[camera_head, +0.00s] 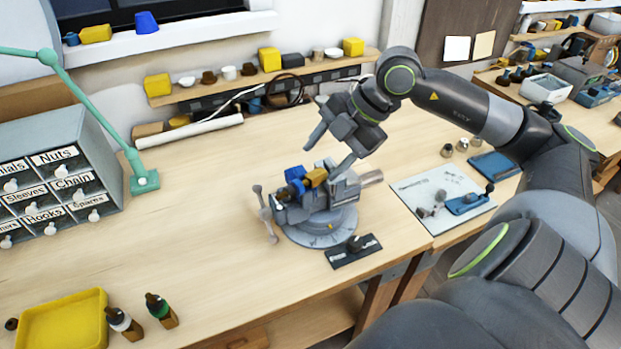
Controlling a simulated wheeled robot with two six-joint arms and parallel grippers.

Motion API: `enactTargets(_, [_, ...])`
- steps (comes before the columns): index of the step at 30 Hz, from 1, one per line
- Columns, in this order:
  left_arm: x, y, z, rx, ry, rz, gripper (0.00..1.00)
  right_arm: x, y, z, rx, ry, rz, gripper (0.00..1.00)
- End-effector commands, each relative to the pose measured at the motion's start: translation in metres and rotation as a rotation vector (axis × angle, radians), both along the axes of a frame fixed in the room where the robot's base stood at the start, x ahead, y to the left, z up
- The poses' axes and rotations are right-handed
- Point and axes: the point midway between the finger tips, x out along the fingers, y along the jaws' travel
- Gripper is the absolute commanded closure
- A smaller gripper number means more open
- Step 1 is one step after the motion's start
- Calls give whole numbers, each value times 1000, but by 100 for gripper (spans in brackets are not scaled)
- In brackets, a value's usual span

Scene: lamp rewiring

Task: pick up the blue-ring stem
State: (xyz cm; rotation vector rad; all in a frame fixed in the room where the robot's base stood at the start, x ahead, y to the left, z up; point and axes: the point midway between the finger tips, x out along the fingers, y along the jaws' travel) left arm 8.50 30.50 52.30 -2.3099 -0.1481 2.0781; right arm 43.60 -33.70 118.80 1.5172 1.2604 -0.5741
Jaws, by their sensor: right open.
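My right gripper (331,151) reaches in from the right and is open above the grey bench vise (322,222), its fingers pointing down and left. No object shows between its fingers. A blue piece (295,174) and a yellow-brown piece (316,177) sit at the top of the vise jaws, just below the gripper and seemingly apart from it. I cannot make out a stem with a blue ring for certain; the blue piece is too small to tell its shape. My left gripper is not in view.
A small black plate (353,251) lies in front of the vise. A white sheet (418,190) with small grey and blue parts lies to the right. Labelled drawers (60,165), a green lamp arm (100,100) and a yellow tray (62,325) stand left. The table between is clear.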

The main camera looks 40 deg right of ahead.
Motion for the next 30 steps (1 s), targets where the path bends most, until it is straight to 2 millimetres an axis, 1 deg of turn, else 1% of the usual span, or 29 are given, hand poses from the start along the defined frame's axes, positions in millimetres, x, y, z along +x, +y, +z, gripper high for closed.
enactTargets(10, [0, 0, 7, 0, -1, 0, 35, 10, 13, -23, 4, 1, 1, 44])
enactTargets(19, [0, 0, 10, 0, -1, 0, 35, 13, 17, -32, 1, 1, 0, 44])
enactTargets(23, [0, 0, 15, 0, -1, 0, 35, 15, 22, -37, 5, 2, 1, 44])
enactTargets(30, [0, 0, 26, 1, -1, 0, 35, 22, 33, -54, 6, 2, -1, 44])
